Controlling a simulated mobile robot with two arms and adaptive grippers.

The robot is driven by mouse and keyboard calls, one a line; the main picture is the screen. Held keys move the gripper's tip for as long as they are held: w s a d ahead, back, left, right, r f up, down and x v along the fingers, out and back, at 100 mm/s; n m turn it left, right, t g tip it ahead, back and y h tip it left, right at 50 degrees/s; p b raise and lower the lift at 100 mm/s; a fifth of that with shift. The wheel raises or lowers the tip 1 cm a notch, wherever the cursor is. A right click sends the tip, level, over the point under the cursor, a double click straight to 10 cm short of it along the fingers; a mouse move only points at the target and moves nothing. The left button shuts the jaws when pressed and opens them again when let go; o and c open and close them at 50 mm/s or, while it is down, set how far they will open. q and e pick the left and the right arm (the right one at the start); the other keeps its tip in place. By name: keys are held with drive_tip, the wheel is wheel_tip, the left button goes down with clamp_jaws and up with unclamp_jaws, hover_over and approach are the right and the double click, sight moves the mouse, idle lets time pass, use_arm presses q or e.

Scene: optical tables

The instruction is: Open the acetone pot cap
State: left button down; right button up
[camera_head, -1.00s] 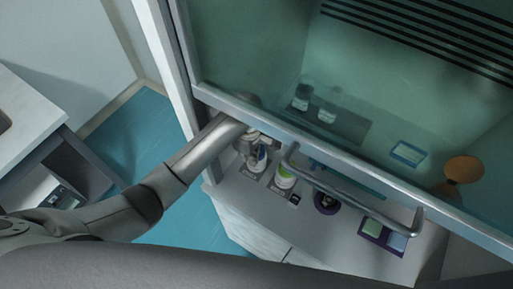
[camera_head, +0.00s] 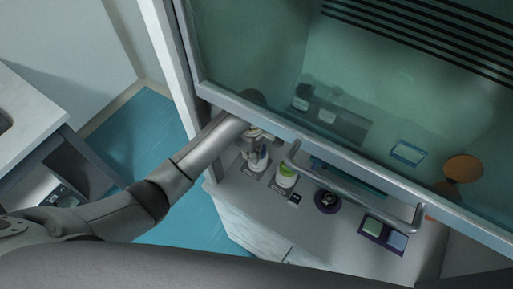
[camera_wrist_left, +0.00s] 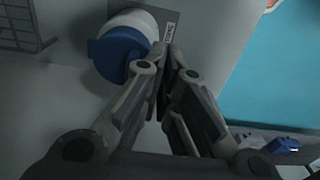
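The acetone pot is white with a blue cap (camera_wrist_left: 116,54); its white body (camera_wrist_left: 136,19) shows at the top of the left wrist view, beside a grey label. In the head view the pot (camera_head: 258,162) stands on the bench under the lower edge of the glass sash, partly hidden by my left gripper. My left gripper (camera_wrist_left: 168,50) has its fingertips together just right of the blue cap, with nothing visible between them. The cap is on the pot. In the head view the gripper (camera_head: 252,141) is dark and small. My right gripper is not in view.
A white pot with a green cap (camera_head: 286,176) stands right of the acetone pot. Further right are a dark round item (camera_head: 327,201) and a purple tray (camera_head: 371,237). The sash handle (camera_head: 350,193) crosses above them. Small bottles (camera_head: 302,98) stand behind the glass.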

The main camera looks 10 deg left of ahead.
use_arm(q)
drive_tip(key=shift+w+d+r, duration=0.3)
drive_tip(key=shift+w+r, duration=0.05)
drive_tip(key=shift+w, duration=0.3)
drive_tip(key=shift+r, duration=0.1)
drive_tip(key=shift+w+d+r+p, duration=0.15)
drive_tip(key=shift+w+r+p, duration=0.15)
drive_tip(key=shift+r, duration=0.05)
drive_tip(key=shift+f, duration=0.1)
drive_tip(key=shift+w+d, duration=0.1)
drive_tip(key=shift+w, duration=0.05)
